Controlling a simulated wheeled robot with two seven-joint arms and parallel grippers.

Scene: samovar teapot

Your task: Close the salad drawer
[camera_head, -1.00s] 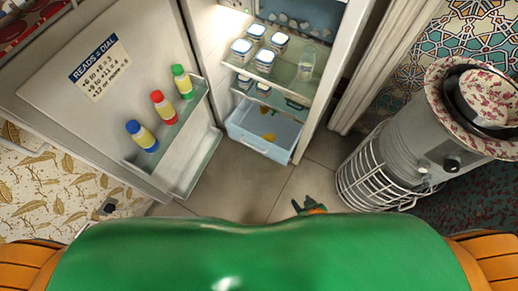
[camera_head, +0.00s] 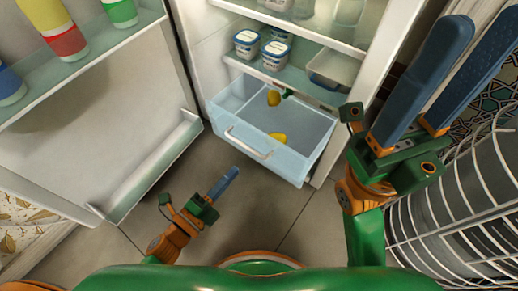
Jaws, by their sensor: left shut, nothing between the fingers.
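The salad drawer (camera_head: 290,165) is a pale blue translucent bin at the bottom of the open fridge. It is pulled out, with its front well forward of the shelf above. It has a light bar handle (camera_head: 248,143) on its front.
The fridge door (camera_head: 100,125) stands open at the left, with bottles (camera_head: 65,40) on its shelf. White tubs (camera_head: 247,43) and a container (camera_head: 330,70) sit on the shelf above the drawer. A wire cage (camera_head: 470,215) stands at the right. Tiled floor (camera_head: 265,210) is clear in front.

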